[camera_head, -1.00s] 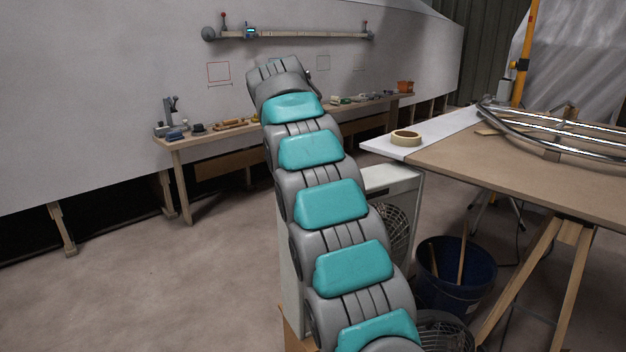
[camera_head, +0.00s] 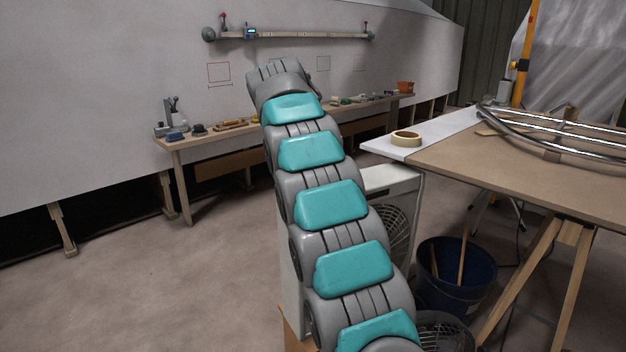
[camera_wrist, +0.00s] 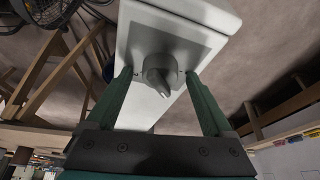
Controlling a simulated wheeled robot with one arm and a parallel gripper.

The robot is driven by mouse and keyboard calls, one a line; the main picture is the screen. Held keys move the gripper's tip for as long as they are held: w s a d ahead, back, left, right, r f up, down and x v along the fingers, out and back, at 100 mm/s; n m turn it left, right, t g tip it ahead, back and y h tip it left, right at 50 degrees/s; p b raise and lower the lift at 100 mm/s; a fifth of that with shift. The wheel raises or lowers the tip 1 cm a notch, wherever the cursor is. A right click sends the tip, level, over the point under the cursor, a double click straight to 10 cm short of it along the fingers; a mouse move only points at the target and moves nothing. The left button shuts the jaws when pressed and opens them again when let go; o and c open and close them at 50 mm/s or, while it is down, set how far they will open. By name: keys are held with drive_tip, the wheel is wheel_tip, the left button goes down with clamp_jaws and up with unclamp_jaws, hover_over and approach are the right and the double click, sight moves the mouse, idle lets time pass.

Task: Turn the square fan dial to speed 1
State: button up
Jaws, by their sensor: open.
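The square fan is a pale box; its side and round grille show right of my arm in the head view (camera_head: 407,186). My gripper (camera_wrist: 158,76) is open, with one green finger on each side of the dial. Gaps show between the fingers and the dial, and it is not clearly held. Speed marks are too small to read. In the head view my arm hides the dial and the gripper.
A dark blue bucket (camera_head: 457,281) with sticks stands right of the fan. A wooden trestle table (camera_head: 520,175) with a tape roll (camera_head: 406,138) is near on the right. A long workbench (camera_head: 222,140) with tools runs along the back. Floor at left is clear.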

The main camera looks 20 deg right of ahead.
drive_tip(key=shift+v, duration=1.05)
drive_tip(key=p+v, duration=0.4)
drive_tip(key=v, duration=0.1)
drive_tip(key=shift+a+r, duration=0.15)
drive_tip(key=shift+r, duration=0.15)
drive_tip(key=s+a+f+n+g+y, duration=0.1)
drive_tip(key=s+a+f+n, duration=0.2)
drive_tip(key=s, duration=1.3)
drive_tip(key=s+a+f+n+g+y, duration=0.1)
drive_tip(key=s+a+f+n, duration=0.3)
drive_tip(key=s+f, duration=0.6)
drive_tip(key=s+a+f+n+g+y, duration=0.1)
drive_tip(key=s+f+n, duration=0.5)
drive_tip(key=s, duration=1.5)
drive_tip(key=a+f+y, duration=0.1)
drive_tip(key=a, duration=0.1)
drive_tip(key=shift+s+a+n+g, duration=0.3)
drive_tip(key=shift+s+a, duration=0.05)
drive_tip(key=shift+s, duration=0.05)
drive_tip(key=shift+f, duration=0.1)
